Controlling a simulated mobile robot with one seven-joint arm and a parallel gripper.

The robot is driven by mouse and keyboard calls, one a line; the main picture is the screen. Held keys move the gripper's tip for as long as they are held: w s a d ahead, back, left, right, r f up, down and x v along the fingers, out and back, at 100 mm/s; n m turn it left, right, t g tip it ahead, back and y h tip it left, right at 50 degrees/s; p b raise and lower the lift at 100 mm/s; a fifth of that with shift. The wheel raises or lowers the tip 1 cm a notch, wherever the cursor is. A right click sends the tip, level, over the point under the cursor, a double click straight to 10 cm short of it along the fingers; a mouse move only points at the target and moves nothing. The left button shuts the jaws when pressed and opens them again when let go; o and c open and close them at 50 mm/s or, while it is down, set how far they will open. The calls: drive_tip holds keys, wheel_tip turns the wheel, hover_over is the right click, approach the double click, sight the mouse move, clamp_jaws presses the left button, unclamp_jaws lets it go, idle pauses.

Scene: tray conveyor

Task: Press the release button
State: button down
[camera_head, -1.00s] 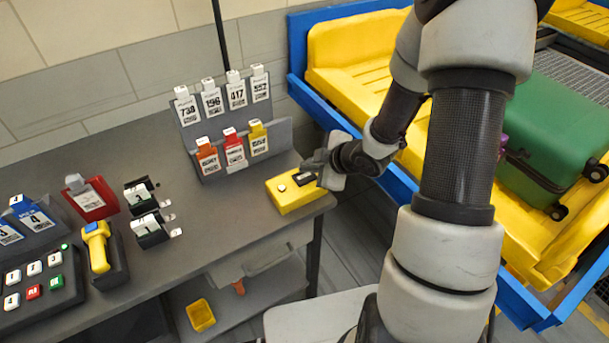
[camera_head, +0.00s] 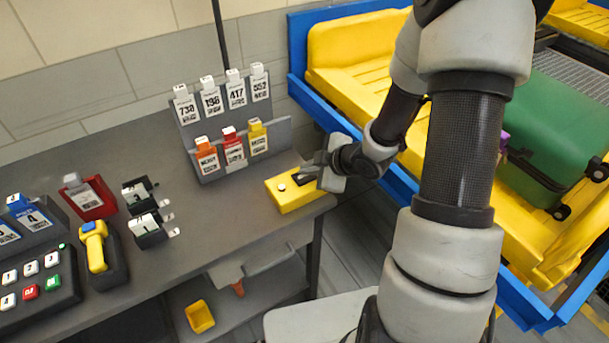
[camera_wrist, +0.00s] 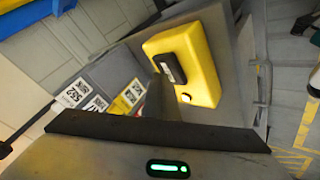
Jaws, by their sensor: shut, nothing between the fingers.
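The yellow button box (camera_head: 297,198) sits at the right front corner of the grey table. It has a black raised piece and a small round white spot (camera_head: 281,187) on its top. The wrist view shows the same yellow box (camera_wrist: 203,62), its black piece (camera_wrist: 169,68) and white spot (camera_wrist: 186,98). My gripper (camera_head: 318,170) is shut and empty at the box's right end, close to the black piece. In the wrist view the dark fingers (camera_wrist: 157,92) reach up to the black piece. I cannot tell whether they touch it.
A grey rack (camera_head: 238,143) with number and coloured tags stands behind and left of the box. A keypad (camera_head: 38,278), scanner (camera_head: 96,247) and red tag holder (camera_head: 90,197) lie further left. A green suitcase (camera_head: 563,125) lies on the yellow tray at right.

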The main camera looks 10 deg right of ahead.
drive_tip(key=shift+f, duration=0.35)
idle(0.5)
drive_tip(key=shift+r+p, duration=0.55)
drive_tip(key=shift+r, duration=0.35)
